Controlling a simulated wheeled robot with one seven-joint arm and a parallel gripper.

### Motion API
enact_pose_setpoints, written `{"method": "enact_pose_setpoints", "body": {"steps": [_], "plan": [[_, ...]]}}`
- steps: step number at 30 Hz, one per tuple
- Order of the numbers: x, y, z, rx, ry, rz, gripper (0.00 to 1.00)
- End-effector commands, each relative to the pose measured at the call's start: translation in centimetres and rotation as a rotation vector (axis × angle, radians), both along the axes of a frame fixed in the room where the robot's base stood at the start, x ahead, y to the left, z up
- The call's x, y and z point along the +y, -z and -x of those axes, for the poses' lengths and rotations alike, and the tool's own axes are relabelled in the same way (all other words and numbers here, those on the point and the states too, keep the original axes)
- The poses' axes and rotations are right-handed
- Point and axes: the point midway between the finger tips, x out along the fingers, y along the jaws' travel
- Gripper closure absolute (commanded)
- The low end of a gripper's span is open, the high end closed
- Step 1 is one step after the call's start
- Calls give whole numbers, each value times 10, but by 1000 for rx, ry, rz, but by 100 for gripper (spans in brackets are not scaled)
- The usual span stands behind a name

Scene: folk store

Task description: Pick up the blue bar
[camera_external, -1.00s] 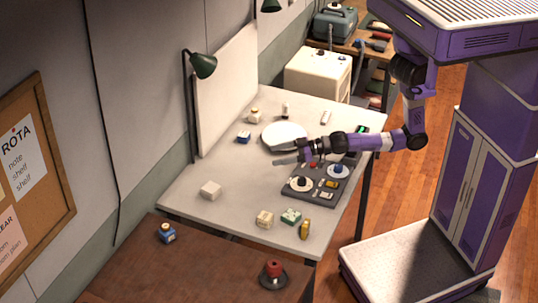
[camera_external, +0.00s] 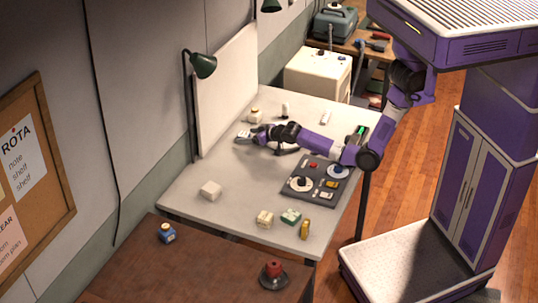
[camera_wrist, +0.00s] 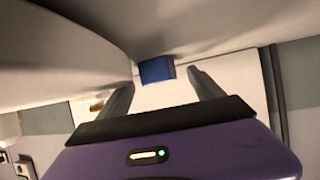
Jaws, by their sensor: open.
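The blue bar (camera_wrist: 155,70) shows in the wrist view as a small blue block, just beyond and between the tips of my gripper's two fingers. My gripper (camera_wrist: 162,80) is open, with a finger on either side of the bar's line and a visible gap. In the external view my gripper (camera_external: 243,137) is low over the far left part of the grey table (camera_external: 240,180). It largely hides the bar there, so contact cannot be told.
A white block (camera_external: 210,190) lies nearer on the table. A white and yellow block (camera_external: 254,115) stands just behind my gripper. A green lamp (camera_external: 202,66) and white board (camera_external: 227,90) border the back.

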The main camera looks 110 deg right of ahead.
Motion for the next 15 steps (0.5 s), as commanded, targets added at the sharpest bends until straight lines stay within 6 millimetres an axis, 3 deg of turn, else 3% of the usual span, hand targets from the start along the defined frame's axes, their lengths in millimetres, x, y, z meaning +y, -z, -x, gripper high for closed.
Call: {"method": "enact_pose_setpoints", "body": {"steps": [7, 15], "plan": [[-21, 15, -14, -3, 1, -1, 24], [-26, 15, -18, -2, -2, 1, 24]]}}
